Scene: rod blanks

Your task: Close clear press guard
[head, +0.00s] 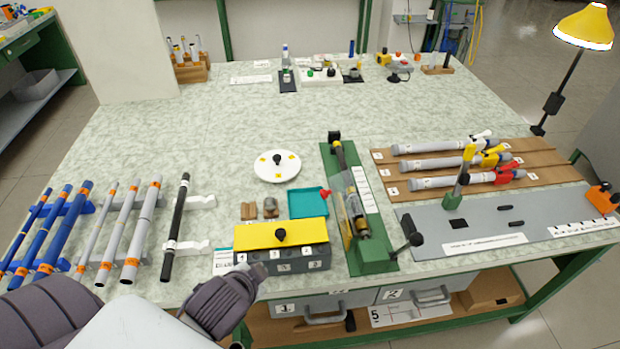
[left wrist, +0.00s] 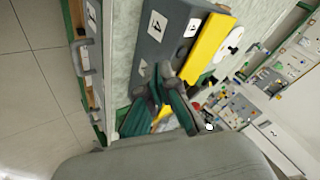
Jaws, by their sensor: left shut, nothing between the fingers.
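The press (head: 376,256) is a long green fixture right of the table's middle, with a black crank handle (head: 410,232) at its near right. Its clear guard (head: 341,206) shows as a see-through panel along the press's left side, with a red knob (head: 326,195) at its left edge. I cannot tell its exact angle. My left gripper (head: 258,270) is shut and empty at the front left of the grey box, apart from the guard. In the left wrist view its fingers (left wrist: 163,84) are together beside the box. My right gripper is not in view.
The grey box with a yellow lid (head: 280,235) stands between my left gripper and the press. A teal tray (head: 308,203) and white disc (head: 277,166) lie behind it. Rods on racks (head: 130,235) fill the left; a wooden rack (head: 395,187) is right. The table's back middle is clear.

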